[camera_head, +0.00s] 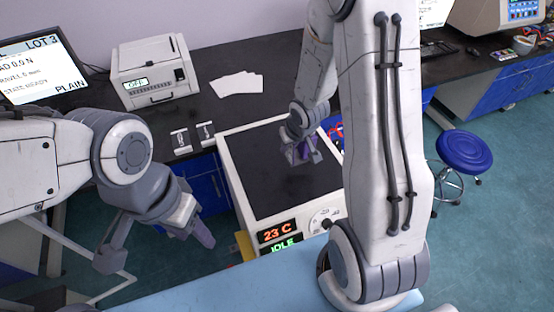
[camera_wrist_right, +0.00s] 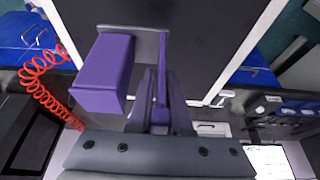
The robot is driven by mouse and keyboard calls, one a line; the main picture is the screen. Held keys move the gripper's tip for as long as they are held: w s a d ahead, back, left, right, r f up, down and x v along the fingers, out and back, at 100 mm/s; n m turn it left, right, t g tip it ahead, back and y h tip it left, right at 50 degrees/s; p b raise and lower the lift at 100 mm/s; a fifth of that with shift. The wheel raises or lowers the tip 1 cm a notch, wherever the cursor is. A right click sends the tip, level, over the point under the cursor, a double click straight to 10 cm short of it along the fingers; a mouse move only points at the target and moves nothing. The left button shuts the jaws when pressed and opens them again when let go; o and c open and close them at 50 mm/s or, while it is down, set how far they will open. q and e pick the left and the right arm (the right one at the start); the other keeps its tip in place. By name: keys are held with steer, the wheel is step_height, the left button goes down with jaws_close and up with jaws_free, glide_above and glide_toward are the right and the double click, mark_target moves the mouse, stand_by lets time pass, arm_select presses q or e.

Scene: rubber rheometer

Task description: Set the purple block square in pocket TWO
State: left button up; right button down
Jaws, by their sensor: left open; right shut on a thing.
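The purple block (camera_wrist_right: 103,75) shows large in the right wrist view, between the fingers of my right gripper (camera_wrist_right: 147,60). In the head view my right gripper (camera_head: 302,157) is shut on it, over the black top of the white machine, and only a little purple shows. I cannot tell whether the block touches the top. My left gripper (camera_head: 190,222) is open and empty, left of the machine's front. I can make out no pocket marked TWO in either view.
The white machine (camera_head: 242,215) reads 23 C and IDLE and has a dial. Two small metal pieces (camera_head: 193,137), white papers (camera_head: 237,86) and a box reading OFF (camera_head: 152,72) are on the dark bench. A red coiled cord (camera_wrist_right: 45,85) is near the right gripper. A blue stool (camera_head: 464,150) stands right.

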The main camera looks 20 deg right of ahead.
steer(key=shift+w+a+f+b, duration=0.1)
steer(key=shift+w+a+f, duration=0.35)
steer(key=shift+f, duration=0.55)
steer(key=shift+w+a+f+b, duration=0.15)
steer(key=shift+w+a+f, duration=0.25)
steer(key=shift+f, duration=0.6)
steer(key=shift+w+a+f+b, duration=0.1)
steer(key=shift+w+a+f, duration=0.35)
steer(key=shift+f, duration=0.55)
steer(key=shift+s, duration=0.1)
steer(key=shift+f+b, duration=0.3)
steer(key=shift+f, duration=0.05)
steer(key=c, duration=0.8)
jaws_free()
steer(key=shift+r, duration=0.1)
steer(key=shift+c, duration=0.2)
steer(key=shift+r, duration=0.1)
